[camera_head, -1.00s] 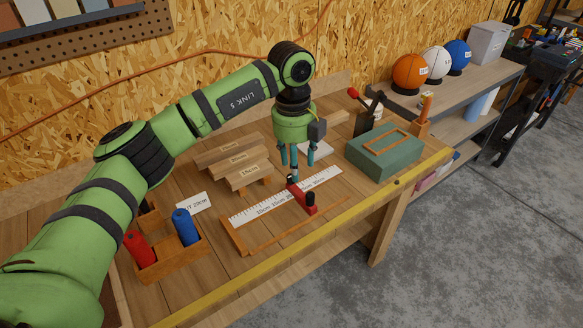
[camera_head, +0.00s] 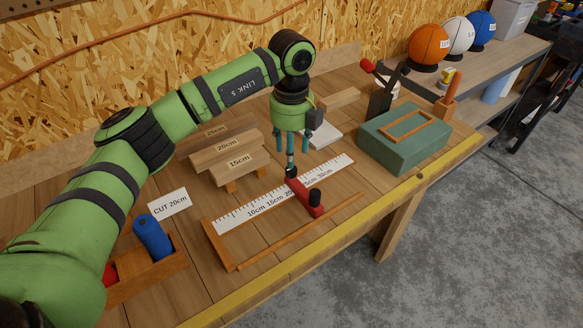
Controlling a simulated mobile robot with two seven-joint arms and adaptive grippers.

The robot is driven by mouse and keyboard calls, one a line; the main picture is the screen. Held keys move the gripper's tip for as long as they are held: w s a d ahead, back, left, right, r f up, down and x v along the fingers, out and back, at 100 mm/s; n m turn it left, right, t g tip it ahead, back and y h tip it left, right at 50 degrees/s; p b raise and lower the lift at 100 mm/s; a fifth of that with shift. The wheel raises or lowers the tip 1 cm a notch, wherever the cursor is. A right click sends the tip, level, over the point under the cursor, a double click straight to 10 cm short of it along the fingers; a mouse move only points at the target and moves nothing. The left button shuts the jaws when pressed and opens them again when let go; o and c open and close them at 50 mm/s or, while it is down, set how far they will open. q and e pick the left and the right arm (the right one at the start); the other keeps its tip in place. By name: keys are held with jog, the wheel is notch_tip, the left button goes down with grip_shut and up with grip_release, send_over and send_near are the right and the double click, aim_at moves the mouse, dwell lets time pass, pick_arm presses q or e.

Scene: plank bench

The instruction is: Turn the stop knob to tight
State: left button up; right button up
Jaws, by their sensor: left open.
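The red stop (camera_head: 305,198) sits across the white ruler (camera_head: 250,208) of the wooden jig, near its right half. A small dark piece is at the stop's back end, just under the fingers. Whether a fingertip touches the stop I cannot tell. My right gripper is out of view.
Length-marked wooden boards (camera_head: 228,158) stand behind the jig. A green box (camera_head: 404,140) is to the right, a "CUT 20cm" card (camera_head: 168,204) to the left. A wooden tray (camera_head: 150,278) holds a blue roll (camera_head: 152,237). A yellow strip (camera_head: 300,276) marks the bench's front edge.

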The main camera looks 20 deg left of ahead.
aim_at(291, 171)
pick_arm(q)
notch_tip(291, 171, down, 4)
jog(key=shift+s+f+p, duration=0.15)
jog(key=shift+f+p, duration=0.1)
jog(key=shift+p, duration=0.55)
jog(key=shift+f, duration=0.5)
jog(key=c, duration=0.3)
grip_shut()
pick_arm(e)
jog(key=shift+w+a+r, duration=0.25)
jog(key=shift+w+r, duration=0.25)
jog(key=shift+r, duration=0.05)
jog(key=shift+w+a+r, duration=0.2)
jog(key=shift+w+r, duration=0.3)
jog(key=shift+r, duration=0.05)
